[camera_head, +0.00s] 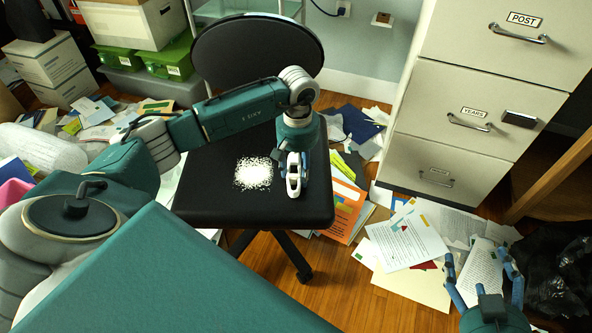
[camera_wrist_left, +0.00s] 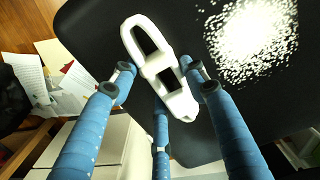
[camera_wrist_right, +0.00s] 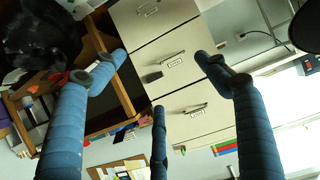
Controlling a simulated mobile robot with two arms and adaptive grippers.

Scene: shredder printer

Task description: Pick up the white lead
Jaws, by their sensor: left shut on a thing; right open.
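The white lead (camera_head: 293,184) shows as a small white piece with dark openings at the right part of the black chair seat (camera_head: 215,206). It is larger in the left wrist view (camera_wrist_left: 158,66), lying between my fingers. My left gripper (camera_head: 291,160) comes down over the seat and is shut on the white lead. In the left wrist view my left gripper (camera_wrist_left: 158,80) has fingers on both sides of it. I cannot tell whether the lead still touches the seat. My right gripper (camera_head: 482,262) is open and empty above papers at the lower right.
A patch of white shreds (camera_head: 254,174) lies on the seat left of the lead. The chair backrest (camera_head: 250,48) rises behind my left arm. A filing cabinet (camera_head: 470,90) stands at the right. Papers (camera_head: 408,240) and a black bag (camera_head: 560,270) cover the floor there.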

